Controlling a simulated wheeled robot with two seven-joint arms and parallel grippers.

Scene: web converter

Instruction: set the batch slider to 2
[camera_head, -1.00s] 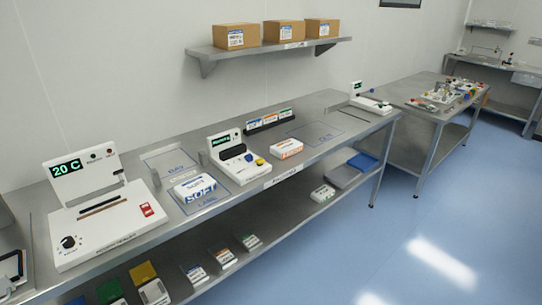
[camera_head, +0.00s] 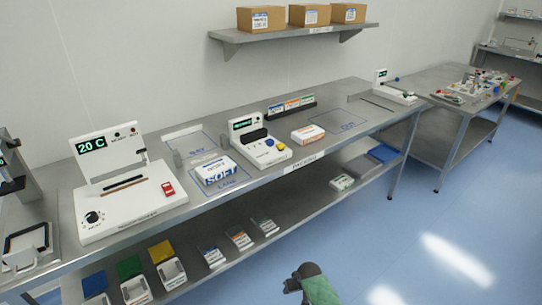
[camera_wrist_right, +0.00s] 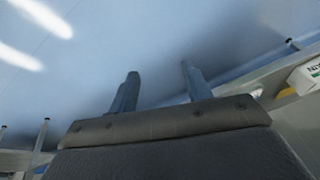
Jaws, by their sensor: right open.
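No slider marked "batch" can be made out. A larger white machine (camera_head: 118,188) at the left reads "20 C" and has a black knob, a long slot and a red switch. My right gripper (camera_wrist_right: 160,88) is open and empty over the blue floor in the wrist view. In the head view my right arm's end shows at the bottom centre, in front of the bench and apart from it. My left gripper is out of view.
The steel bench (camera_head: 345,97) runs from left to back right. A white-and-blue pack (camera_head: 220,173) and a small white box (camera_head: 309,134) lie on it. Several bins and boxes stand on the lower shelf. A wall shelf (camera_head: 345,36) holds cartons. The floor in front is open.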

